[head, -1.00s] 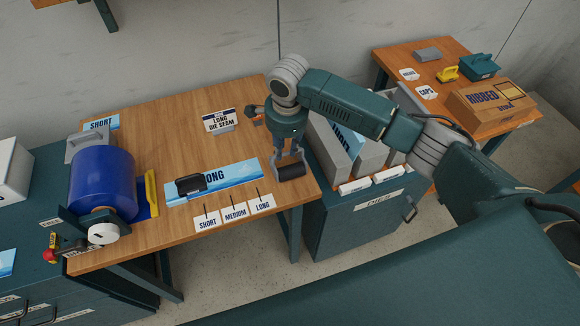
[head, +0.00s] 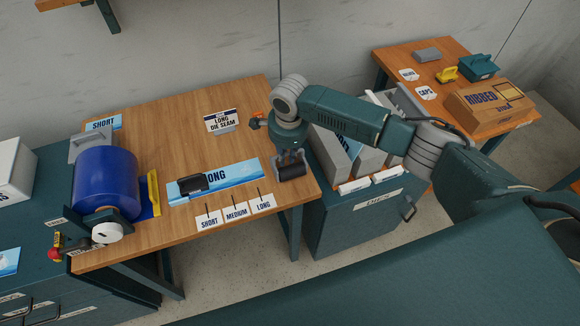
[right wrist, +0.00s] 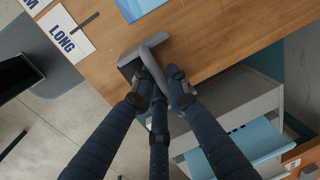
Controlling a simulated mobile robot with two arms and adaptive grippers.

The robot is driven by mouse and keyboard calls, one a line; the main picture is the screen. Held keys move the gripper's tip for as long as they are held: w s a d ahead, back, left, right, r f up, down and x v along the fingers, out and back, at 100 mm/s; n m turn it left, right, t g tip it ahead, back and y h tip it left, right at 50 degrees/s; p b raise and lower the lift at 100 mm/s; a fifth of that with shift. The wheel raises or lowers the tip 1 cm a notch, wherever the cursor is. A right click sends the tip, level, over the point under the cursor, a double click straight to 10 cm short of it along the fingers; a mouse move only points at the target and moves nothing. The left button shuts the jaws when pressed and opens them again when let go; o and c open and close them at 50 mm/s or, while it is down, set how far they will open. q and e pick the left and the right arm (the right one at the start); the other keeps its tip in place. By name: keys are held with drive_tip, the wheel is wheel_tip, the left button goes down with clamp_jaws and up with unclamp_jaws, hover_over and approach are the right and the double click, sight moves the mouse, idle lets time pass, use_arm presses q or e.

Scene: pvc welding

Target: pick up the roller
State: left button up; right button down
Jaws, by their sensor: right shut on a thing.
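The roller (head: 291,172) has a dark cylinder and a grey frame. It is at the right front edge of the wooden table (head: 165,120) in the head view. My right gripper (head: 289,155) is over it from above and shut on it. In the right wrist view, the dark fingers of my right gripper (right wrist: 158,85) close around the grey handle of the roller (right wrist: 148,50). The roller seems to be still at the table top; I cannot tell if there is a gap under it. My left gripper is not in view.
Cards marked short (head: 208,220), medium (head: 236,213) and long (head: 263,204) lie at the front edge. A blue roll (head: 105,182) stands at the left. A teal cabinet (head: 350,222) with grey dies stands close on the right.

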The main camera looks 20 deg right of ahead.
drive_tip(key=shift+r, duration=0.1)
wheel_tip(320, 180, up, 20)
drive_tip(key=b, duration=0.3)
drive_tip(key=c, duration=2.3)
unclamp_jaws()
clamp_jaws()
